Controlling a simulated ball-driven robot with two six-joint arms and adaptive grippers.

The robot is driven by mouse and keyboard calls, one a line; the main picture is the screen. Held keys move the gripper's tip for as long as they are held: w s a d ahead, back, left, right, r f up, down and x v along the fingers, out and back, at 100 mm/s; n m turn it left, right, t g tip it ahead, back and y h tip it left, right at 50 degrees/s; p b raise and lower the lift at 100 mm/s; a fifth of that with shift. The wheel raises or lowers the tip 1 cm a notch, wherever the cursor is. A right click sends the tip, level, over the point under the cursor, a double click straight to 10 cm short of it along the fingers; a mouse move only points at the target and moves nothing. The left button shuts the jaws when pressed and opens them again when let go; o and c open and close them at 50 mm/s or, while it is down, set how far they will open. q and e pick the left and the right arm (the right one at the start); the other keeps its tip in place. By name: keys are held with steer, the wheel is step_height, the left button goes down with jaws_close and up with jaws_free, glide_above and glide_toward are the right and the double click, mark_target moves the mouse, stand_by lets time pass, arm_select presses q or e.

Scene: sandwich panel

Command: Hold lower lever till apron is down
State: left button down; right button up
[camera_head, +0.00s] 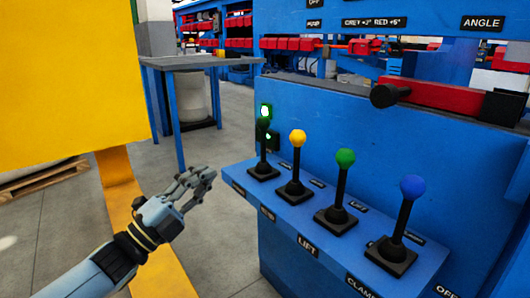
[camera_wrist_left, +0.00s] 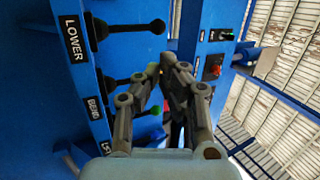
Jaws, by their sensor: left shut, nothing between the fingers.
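The lower lever (camera_head: 263,148) is the leftmost of the row in the head view, upright with a black knob. In the left wrist view the lower lever (camera_wrist_left: 130,27) sticks out beside the LOWER label (camera_wrist_left: 73,38). My left gripper (camera_head: 207,176) is shut and empty, left of the lever row and apart from the lower lever. In the left wrist view its fingers (camera_wrist_left: 165,64) come together below the black knob, overlapping the neighbouring lever in the picture. I cannot tell which part is the apron. My right gripper is out of view.
Yellow-knobbed (camera_head: 296,165), green-knobbed (camera_head: 343,185) and blue-knobbed (camera_head: 402,222) levers stand to the right on the blue console (camera_head: 320,187). Green lights (camera_head: 265,110) glow behind the lower lever. A yellow panel (camera_head: 70,80) fills the upper left. A grey table (camera_head: 200,61) stands behind.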

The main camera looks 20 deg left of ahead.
mark_target(260, 128)
arm_select(q)
steer(key=shift+r, duration=0.1)
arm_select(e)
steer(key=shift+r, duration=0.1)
arm_select(q)
steer(key=b+x, duration=0.2)
steer(key=x, duration=1.2)
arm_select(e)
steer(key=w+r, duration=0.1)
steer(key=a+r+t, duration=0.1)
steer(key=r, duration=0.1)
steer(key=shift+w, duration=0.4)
arm_select(q)
steer(key=w+p, duration=0.1)
steer(key=p, duration=0.1)
steer(key=w+d+r+g+p, duration=0.1)
steer(key=p, duration=0.1)
steer(key=shift+d+y+p, duration=0.2)
steer(key=shift+y+p, duration=0.1)
steer(key=shift+y, duration=0.1)
steer(key=shift+s+f, duration=0.1)
steer(key=shift+f, duration=0.25)
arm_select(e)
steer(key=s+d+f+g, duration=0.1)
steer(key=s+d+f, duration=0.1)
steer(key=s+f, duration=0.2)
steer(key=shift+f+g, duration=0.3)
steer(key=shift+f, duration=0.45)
